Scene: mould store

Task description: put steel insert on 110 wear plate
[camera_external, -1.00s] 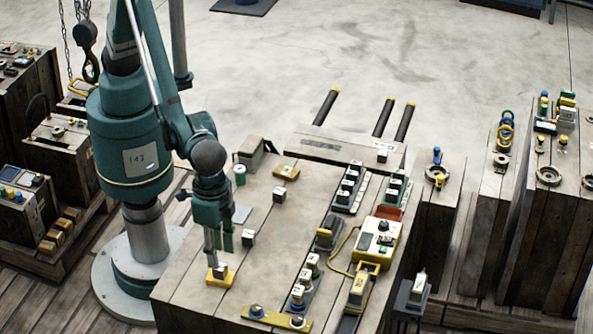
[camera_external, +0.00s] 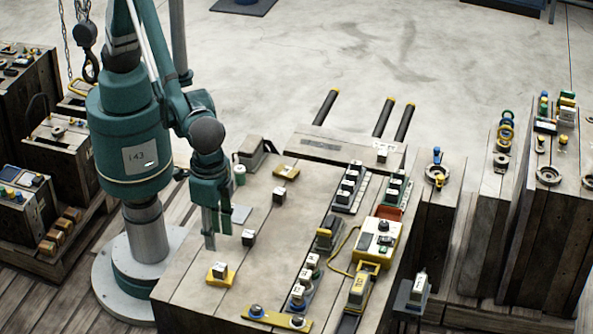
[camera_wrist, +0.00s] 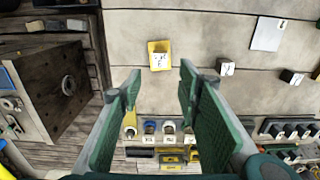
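A pale block with a dark-marked label (camera_external: 220,269), apparently the steel insert, sits on a yellow plate (camera_external: 230,282) near the bench's front left. The wrist view shows the same block (camera_wrist: 160,61) on its yellow plate (camera_wrist: 152,46), beyond my fingertips. I cannot read which plate is 110. My gripper (camera_external: 216,236) is open and empty, above and apart from the block; its two green fingers (camera_wrist: 160,75) stand wide apart. A second yellow plate (camera_external: 279,176) farther back carries another small block (camera_external: 287,168).
Two loose small blocks stand on the bench, one nearer (camera_external: 249,238) and one farther back (camera_external: 279,195). A grey sheet (camera_external: 241,214) lies behind my gripper. Racks of blocks (camera_external: 350,187) and a yellow control box (camera_external: 379,240) stand to the right. Bare bench lies between.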

